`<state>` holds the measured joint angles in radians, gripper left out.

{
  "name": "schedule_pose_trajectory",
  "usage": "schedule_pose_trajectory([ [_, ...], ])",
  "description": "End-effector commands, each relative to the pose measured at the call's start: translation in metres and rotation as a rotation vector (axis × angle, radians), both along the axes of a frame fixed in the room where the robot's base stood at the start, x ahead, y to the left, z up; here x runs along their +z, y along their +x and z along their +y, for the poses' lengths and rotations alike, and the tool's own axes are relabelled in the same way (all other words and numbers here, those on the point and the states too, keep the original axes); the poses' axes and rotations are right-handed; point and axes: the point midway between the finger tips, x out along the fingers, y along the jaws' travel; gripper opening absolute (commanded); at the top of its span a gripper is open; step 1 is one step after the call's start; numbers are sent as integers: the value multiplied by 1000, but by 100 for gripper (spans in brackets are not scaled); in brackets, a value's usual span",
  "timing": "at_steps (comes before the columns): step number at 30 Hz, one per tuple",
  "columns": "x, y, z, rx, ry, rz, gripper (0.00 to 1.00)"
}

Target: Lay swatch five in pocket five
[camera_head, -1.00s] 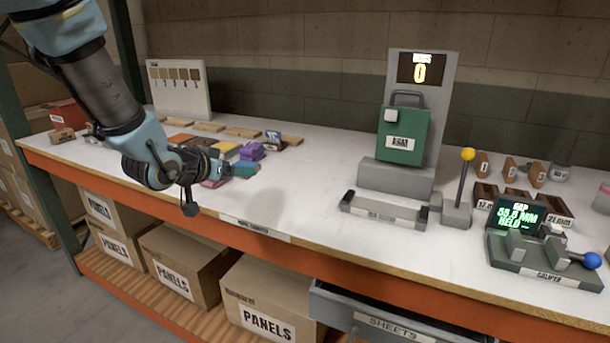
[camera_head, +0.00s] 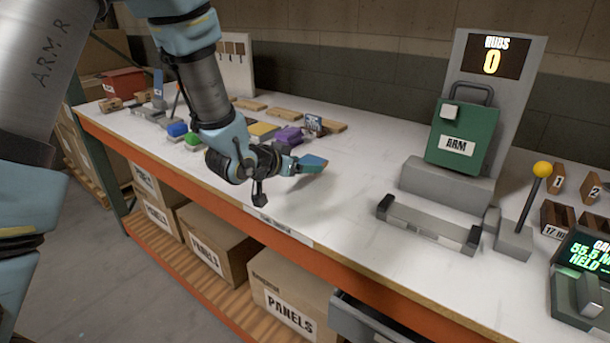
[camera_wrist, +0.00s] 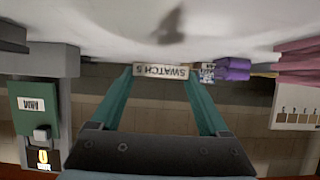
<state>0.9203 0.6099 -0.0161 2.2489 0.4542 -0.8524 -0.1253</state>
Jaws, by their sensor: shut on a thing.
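In the wrist view, the swatch's pale label (camera_wrist: 160,71) reads "SWATCH 5" upside down between the two teal fingers of my gripper (camera_wrist: 160,85). The fingers and the label hide most of the swatch there. I cannot make out a pocket marked five in either view.
A grey stand holding a green block marked "ARM" (camera_head: 457,144) is on the right, with a grey bar fixture (camera_head: 430,225) before it and a yellow-knobbed lever (camera_head: 541,169) beside it. Purple pieces (camera_head: 289,137) and wooden slats (camera_head: 284,115) lie behind my gripper. The bench between is clear.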

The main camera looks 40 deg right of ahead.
Motion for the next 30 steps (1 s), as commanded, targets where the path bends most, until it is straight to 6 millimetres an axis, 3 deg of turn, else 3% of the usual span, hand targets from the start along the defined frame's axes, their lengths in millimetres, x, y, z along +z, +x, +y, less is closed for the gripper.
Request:
schedule_pose_trajectory([
  [9, -37, 0, 0, 0, 2, 1, 25],
  [21, -43, 0, 0, 1, 0, 0, 25],
  [22, -42, 0, 0, 1, 0, 0, 80],
  [27, -41, 0, 0, 1, 1, 0, 99],
  [30, -41, 0, 0, 1, 1, 0, 100],
])
